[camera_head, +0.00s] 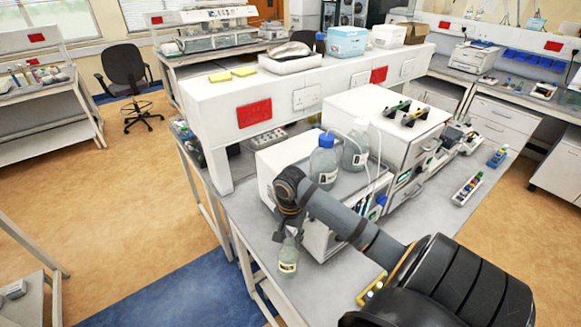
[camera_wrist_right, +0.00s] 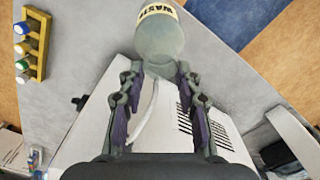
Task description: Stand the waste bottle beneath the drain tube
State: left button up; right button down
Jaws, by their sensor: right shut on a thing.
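The waste bottle (camera_head: 288,257) is a small greenish translucent bottle with a pale label. It hangs below my right gripper (camera_head: 287,222) near the bench corner in the head view. In the right wrist view the bottle (camera_wrist_right: 160,38) shows its "WASTE" label, and the fingers of my right gripper (camera_wrist_right: 158,80) are shut on its neck end. I cannot tell whether its base touches the bench. A thin pale tube (camera_wrist_right: 146,115), perhaps the drain tube, runs between the fingers in front of the white instrument (camera_wrist_right: 95,125). My left gripper is not in view.
The white instrument (camera_head: 322,236) stands behind my right arm, with a blue-capped bottle (camera_head: 324,163) and a clear bottle (camera_head: 356,150) on top. A yellow vial rack (camera_head: 371,287) lies near the bench front. The bench top (camera_head: 245,205) is bare near its left edge.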

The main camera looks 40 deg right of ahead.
jog(key=f, duration=0.1)
jog(key=d+f, duration=0.1)
jog(key=f, duration=0.2)
jog(key=shift+w+d+f, duration=0.1)
jog(key=shift+d+f, duration=0.15)
jog(key=shift+d, duration=0.15)
jog(key=shift+a, duration=0.45)
jog(key=c, duration=0.8)
grip_release()
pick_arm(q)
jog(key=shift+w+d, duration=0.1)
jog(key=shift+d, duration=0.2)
pick_arm(e)
notch_tip(320, 180, up, 12)
jog(key=shift+r, duration=0.1)
